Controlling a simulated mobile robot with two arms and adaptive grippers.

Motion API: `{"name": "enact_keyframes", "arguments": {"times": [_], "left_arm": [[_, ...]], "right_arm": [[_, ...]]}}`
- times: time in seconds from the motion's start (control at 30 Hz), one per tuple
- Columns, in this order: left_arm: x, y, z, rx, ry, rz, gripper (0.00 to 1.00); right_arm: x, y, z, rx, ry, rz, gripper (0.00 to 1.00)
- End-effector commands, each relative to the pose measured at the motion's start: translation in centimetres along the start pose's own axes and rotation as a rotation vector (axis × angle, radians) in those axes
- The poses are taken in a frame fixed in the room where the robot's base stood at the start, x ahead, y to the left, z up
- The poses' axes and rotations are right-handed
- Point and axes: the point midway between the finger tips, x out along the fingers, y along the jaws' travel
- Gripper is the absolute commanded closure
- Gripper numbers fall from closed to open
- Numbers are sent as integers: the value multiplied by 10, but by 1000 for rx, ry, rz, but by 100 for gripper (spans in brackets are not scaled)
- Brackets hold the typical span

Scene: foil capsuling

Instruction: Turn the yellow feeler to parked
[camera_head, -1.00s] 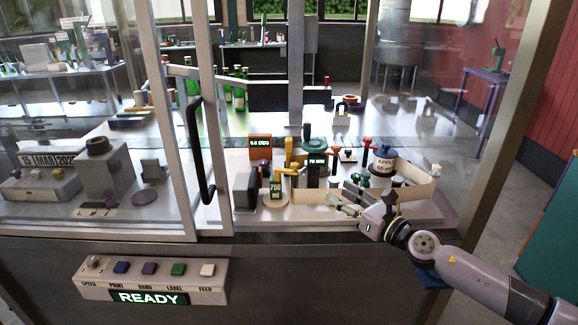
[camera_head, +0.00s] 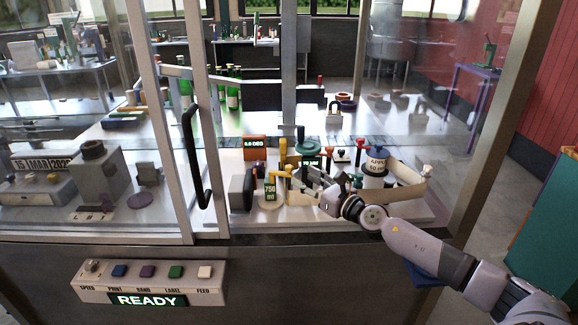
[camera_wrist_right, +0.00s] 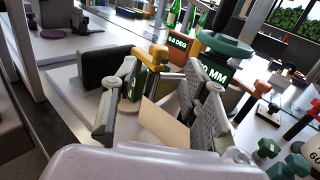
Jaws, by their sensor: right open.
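The yellow feeler (camera_wrist_right: 153,57) stands upright with a short arm in the right wrist view, beyond and between my fingers. It also shows in the head view (camera_head: 279,175), close to the green 750 ml display (camera_head: 270,190). My right gripper (camera_wrist_right: 158,88) is open, with one finger on each side of the feeler's line of sight and nothing held. In the head view the right gripper (camera_head: 302,179) is just to the right of the feeler. I cannot tell whether a finger touches it. My left gripper is not in view.
A dark block (camera_wrist_right: 103,65) stands left of the feeler. The green-topped 70 mm gauge (camera_wrist_right: 221,46) and the orange display (camera_wrist_right: 184,46) stand behind. A tan strip (camera_wrist_right: 163,123) lies low between the fingers. A glass guard with a black handle (camera_head: 195,155) borders the left.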

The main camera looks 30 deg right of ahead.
Motion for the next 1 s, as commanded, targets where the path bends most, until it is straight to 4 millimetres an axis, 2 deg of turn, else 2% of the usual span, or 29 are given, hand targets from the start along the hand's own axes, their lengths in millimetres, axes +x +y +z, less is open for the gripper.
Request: {"name": "enact_keyframes", "arguments": {"times": [0.3,0.5,0.9,1.0], "left_arm": [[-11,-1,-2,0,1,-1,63],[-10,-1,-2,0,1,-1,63],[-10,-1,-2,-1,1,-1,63],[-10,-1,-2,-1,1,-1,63]], "right_arm": [[50,2,2,2,-2,2,59],[70,1,0,0,-1,1,59],[76,2,0,-1,1,3,59],[76,2,0,0,1,3,66]]}}
